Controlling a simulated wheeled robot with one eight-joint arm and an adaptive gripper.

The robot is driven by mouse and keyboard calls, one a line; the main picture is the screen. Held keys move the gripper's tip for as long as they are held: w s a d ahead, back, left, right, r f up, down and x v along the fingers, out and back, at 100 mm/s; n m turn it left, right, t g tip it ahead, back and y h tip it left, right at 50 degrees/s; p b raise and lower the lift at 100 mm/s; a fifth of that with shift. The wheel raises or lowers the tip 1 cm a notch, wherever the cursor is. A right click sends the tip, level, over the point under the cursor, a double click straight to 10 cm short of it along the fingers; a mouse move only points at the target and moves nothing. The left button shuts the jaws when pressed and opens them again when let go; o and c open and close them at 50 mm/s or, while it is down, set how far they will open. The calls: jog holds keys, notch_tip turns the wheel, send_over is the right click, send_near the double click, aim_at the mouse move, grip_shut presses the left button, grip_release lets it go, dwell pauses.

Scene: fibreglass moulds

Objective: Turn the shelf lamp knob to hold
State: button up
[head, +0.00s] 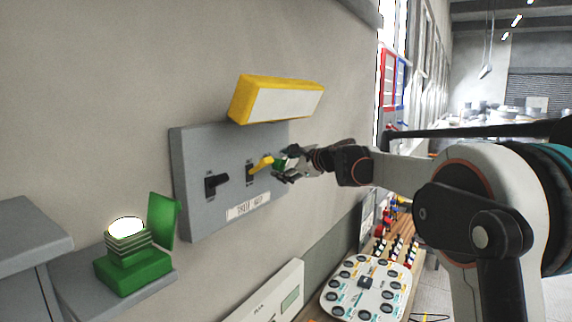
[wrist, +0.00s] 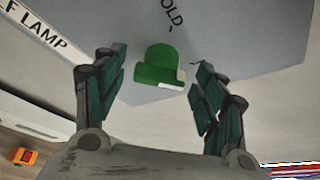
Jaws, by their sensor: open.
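A grey switch panel (head: 190,150) on the wall carries a black switch (head: 216,184), a yellow switch (head: 260,164) and a green knob (head: 279,163). In the wrist view the green knob (wrist: 158,64) has a white mark at its lower right edge. The partly cut-off lettering "OLD" (wrist: 172,12) is above it, on the side away from the white mark. A "shelf lamp" label (head: 248,207) is low on the panel, partly visible in the wrist view (wrist: 38,25). My gripper (head: 286,165) is open, with its fingers (wrist: 163,78) either side of the knob, gaps showing.
A yellow-framed white sign (head: 277,98) juts out above the panel. A green lamp (head: 133,262) with a bright top stands on a grey shelf (head: 90,285) at lower left. A white board with round dark holes (head: 335,300) lies on the bench below my arm.

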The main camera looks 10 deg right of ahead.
jog(key=c, duration=1.1)
jog(key=shift+o, duration=0.2)
jog(key=shift+f+b, duration=0.1)
jog(key=shift+b, duration=0.3)
jog(key=n+b, duration=0.1)
jog(key=n+t+b, duration=0.1)
jog(key=shift+s+a+f+n+t+b, duration=0.1)
jog(key=shift+f+n+t+b, duration=0.1)
jog(key=shift+n+t+b, duration=0.1)
jog(key=n+t+b, duration=0.1)
jog(key=n+b, duration=0.1)
jog(key=n+t+b, duration=0.1)
jog(key=n+b, duration=0.1)
jog(key=shift+f+n, duration=0.2)
jog(key=shift+n, duration=0.1)
jog(key=shift+f+n+t+y+b, duration=0.1)
jog(key=shift+n+t+y+b, duration=0.3)
jog(key=shift+n+b, duration=0.85)
jog(key=shift+f+n+t+y+b, duration=0.15)
jog(key=shift+n+y+b, duration=0.35)
jog(key=shift+n, duration=1.5)
jog(key=shift+r+n+t+y+b, duration=0.1)
jog(key=shift+n+t+y+b, duration=0.45)
jog(key=shift+n, duration=1.1)
